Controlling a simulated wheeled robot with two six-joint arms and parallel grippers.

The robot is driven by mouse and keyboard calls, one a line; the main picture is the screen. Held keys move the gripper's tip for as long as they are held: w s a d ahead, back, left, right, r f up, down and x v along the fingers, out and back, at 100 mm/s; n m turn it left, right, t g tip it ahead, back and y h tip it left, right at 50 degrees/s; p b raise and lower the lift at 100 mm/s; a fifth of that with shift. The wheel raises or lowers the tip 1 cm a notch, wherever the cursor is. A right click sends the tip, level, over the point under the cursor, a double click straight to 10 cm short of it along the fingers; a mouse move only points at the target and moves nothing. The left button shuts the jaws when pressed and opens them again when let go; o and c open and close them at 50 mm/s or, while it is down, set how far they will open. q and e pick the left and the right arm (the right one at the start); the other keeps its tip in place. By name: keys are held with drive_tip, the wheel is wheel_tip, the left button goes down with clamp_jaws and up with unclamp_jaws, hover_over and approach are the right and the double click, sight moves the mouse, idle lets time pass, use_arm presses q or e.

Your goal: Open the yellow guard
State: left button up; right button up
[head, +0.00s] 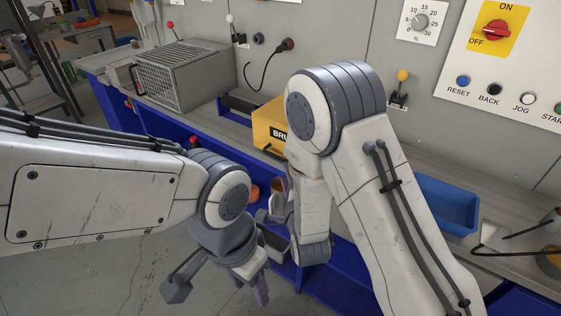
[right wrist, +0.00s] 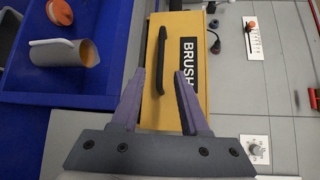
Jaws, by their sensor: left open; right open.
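The yellow guard (right wrist: 187,55) is a box-like cover marked BRUSH with a black bar handle (right wrist: 157,60). It fills the middle of the right wrist view and looks shut. In the head view, the guard (head: 266,122) is partly hidden behind my right arm. My right gripper (right wrist: 161,76) is open and faces the guard, with the handle appearing between its fingertips. I cannot tell whether the fingers touch anything. My left gripper (head: 218,292) is open and empty, low over the floor in front of the blue frame, away from the guard.
A grey mesh cage (head: 180,75) stands left of the guard. A blue bin (head: 447,204) sits on the ledge to the right. A control panel (head: 500,60) is at upper right. A grey cup (right wrist: 66,53) and an orange round object (right wrist: 60,11) lie over blue at upper left.

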sight(281, 157)
drive_tip(key=p+x, duration=0.1)
drive_tip(key=x, duration=0.8)
drive_tip(key=shift+w+p, duration=0.25)
drive_tip(key=shift+p, duration=0.15)
clamp_jaws()
idle(0.9)
